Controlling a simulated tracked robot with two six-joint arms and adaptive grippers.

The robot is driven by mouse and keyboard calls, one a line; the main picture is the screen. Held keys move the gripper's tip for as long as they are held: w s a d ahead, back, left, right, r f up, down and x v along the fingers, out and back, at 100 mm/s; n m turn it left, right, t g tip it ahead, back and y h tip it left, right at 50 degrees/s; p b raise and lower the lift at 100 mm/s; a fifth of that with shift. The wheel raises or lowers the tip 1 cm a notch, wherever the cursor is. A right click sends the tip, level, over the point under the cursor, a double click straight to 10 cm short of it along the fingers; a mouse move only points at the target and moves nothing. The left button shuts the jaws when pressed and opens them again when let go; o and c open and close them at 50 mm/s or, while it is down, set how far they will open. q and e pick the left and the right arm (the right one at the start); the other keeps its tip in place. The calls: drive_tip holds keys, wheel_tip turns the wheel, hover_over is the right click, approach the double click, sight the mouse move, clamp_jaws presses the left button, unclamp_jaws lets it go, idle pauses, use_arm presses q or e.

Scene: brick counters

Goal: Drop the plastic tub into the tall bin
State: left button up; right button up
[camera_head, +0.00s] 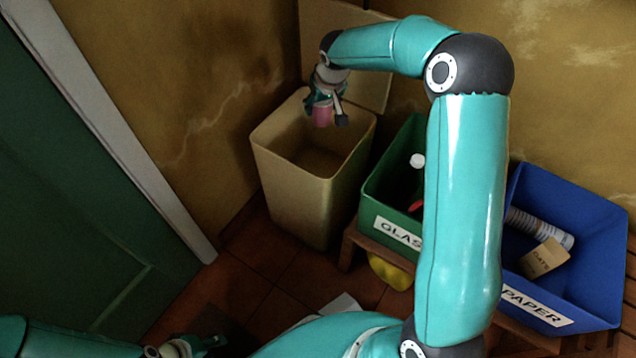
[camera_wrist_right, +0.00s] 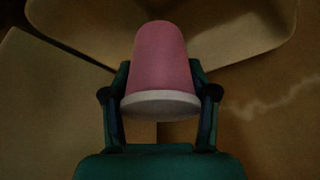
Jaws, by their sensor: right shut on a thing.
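The plastic tub (camera_head: 322,116) is pink; in the wrist view the tub (camera_wrist_right: 160,60) shows a white rim toward my palm. My right gripper (camera_wrist_right: 160,100) is shut on it, with one finger on each side. In the head view the right gripper (camera_head: 325,104) hangs from my raised arm, and the tub appears over the far part of the tall bin's opening. The tall bin (camera_head: 295,195) is beige and upright, with its lid (camera_head: 370,80) open behind it. My left gripper (camera_head: 207,343) is low at the bottom left, away from the bin; its fingers are too dark to read.
A green GLASS crate (camera_head: 378,190) stands right of the bin, holding a white and a red item. A blue PAPER crate (camera_head: 590,270) farther right holds a box (camera_head: 543,259) and a ribbed white roll. A yellow object (camera_head: 391,272) lies below. A green door (camera_head: 70,200) is left.

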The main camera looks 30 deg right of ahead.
drive_tip(key=shift+f+b, duration=0.3)
drive_tip(key=shift+f, duration=0.5)
drive_tip(key=o, duration=0.9)
drive_tip(key=shift+r, duration=0.15)
drive_tip(key=v, duration=1.1)
drive_tip(key=shift+s+r, duration=0.3)
